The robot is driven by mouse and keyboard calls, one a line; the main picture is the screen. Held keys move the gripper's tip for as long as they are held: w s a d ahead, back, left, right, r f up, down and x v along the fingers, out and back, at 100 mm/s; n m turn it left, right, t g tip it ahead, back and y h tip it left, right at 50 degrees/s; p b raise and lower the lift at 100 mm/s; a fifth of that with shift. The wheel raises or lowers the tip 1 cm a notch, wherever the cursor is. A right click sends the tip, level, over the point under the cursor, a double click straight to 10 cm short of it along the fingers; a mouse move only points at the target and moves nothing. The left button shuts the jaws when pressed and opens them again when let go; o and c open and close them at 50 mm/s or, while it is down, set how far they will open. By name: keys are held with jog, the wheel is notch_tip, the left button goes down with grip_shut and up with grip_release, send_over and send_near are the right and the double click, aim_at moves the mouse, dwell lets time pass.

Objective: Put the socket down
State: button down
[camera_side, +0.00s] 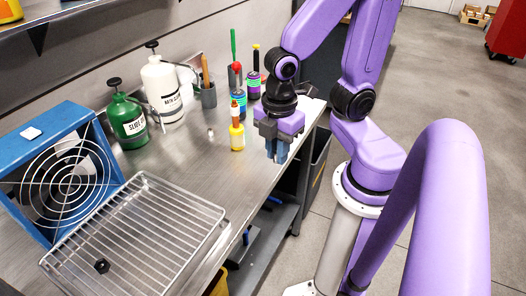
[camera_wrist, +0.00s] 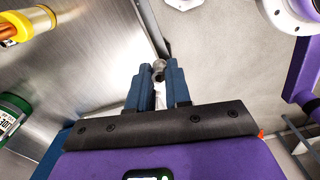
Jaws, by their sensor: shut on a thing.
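My gripper (camera_side: 277,152) hangs with its blue fingers pointing down, near the right edge of the steel bench in the side view. In the wrist view, my gripper (camera_wrist: 158,82) is shut on a small round grey metal piece, the socket (camera_wrist: 158,66), at its fingertips. In the side view the fingers hide the socket. The steel bench top (camera_side: 190,172) lies to the left of the gripper. In the wrist view the bench (camera_wrist: 85,55) fills the left side and the floor shows on the right.
A yellow bottle (camera_side: 237,137) stands close left of my gripper. A wire rack (camera_side: 150,222) with a black nut-like piece (camera_side: 101,266) lies at the front, beside a blue fan (camera_side: 62,180). Green (camera_side: 127,122) and white (camera_side: 163,92) bottles stand behind. A small metal piece (camera_side: 210,131) is on the bench.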

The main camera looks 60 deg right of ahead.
jog(key=shift+s+d+r, duration=0.15)
jog(key=shift+s+r, duration=0.1)
jog(key=shift+s, duration=0.3)
jog(key=shift+s+d+r, duration=0.1)
jog(key=shift+s+r, duration=0.15)
jog(key=shift+s, duration=0.3)
jog(key=shift+s+d+r, duration=0.15)
jog(key=shift+s+r, duration=0.1)
jog(key=shift+s, duration=0.3)
jog(key=w+a+r+n, duration=0.1)
jog(key=w+a+r, duration=0.2)
jog(key=w+a, duration=0.55)
jog(key=w+a+r+n, duration=0.1)
jog(key=w+a+r, duration=0.2)
jog(key=w+a, duration=0.55)
send_over(128, 201)
jog(key=s, duration=0.1)
jog(key=f, duration=0.8)
jog(key=shift+s+d+f, duration=0.15)
jog(key=shift+d+f, duration=0.05)
jog(key=shift+d, duration=0.1)
jog(key=shift+w+a+f, duration=0.35)
jog(key=shift+w+f, duration=0.25)
jog(key=shift+f, duration=1.6)
jog(key=shift+f, duration=0.15)
